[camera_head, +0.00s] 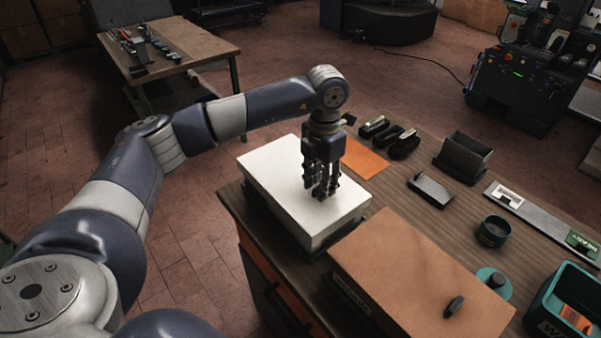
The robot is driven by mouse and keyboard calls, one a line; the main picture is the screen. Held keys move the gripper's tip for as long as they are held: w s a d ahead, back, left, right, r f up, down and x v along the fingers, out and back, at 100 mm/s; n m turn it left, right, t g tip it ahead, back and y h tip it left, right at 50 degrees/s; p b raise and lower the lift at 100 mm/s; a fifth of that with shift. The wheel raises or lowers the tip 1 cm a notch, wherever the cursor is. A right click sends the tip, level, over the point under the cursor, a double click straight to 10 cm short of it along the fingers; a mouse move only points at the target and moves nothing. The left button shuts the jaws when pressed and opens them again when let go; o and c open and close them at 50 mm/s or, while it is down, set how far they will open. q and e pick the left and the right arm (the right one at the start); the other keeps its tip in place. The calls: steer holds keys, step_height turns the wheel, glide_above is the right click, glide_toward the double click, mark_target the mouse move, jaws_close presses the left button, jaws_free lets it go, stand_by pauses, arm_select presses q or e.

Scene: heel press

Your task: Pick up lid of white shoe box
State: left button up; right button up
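The white shoe box (313,241) stands closed near the left end of the workbench. Its flat white lid (279,180) is on top. My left gripper (322,193) points straight down over the right part of the lid. Its fingertips are at or just above the lid surface; I cannot tell whether they touch it. The fingers look close together, but whether they are open or shut is unclear at this size. No lid edge is seen between them. My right gripper is not in view.
A brown box (420,265) with a small dark object on it stands right of the white box. An orange sheet (362,158), dark holders (403,143), a dark tray (464,155), a round cup (493,231) and a teal bin (570,300) are on the workbench (400,192). A tool table (190,45) stands behind.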

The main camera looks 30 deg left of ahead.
arm_select(q)
steer(key=shift+f, duration=0.35)
jaws_close()
steer(key=shift+r, duration=0.1)
steer(key=shift+w+r, duration=0.1)
steer(key=shift+r, duration=0.15)
step_height(320, 180, up, 10)
steer(key=b, duration=0.3)
steer(key=shift+f, duration=0.25)
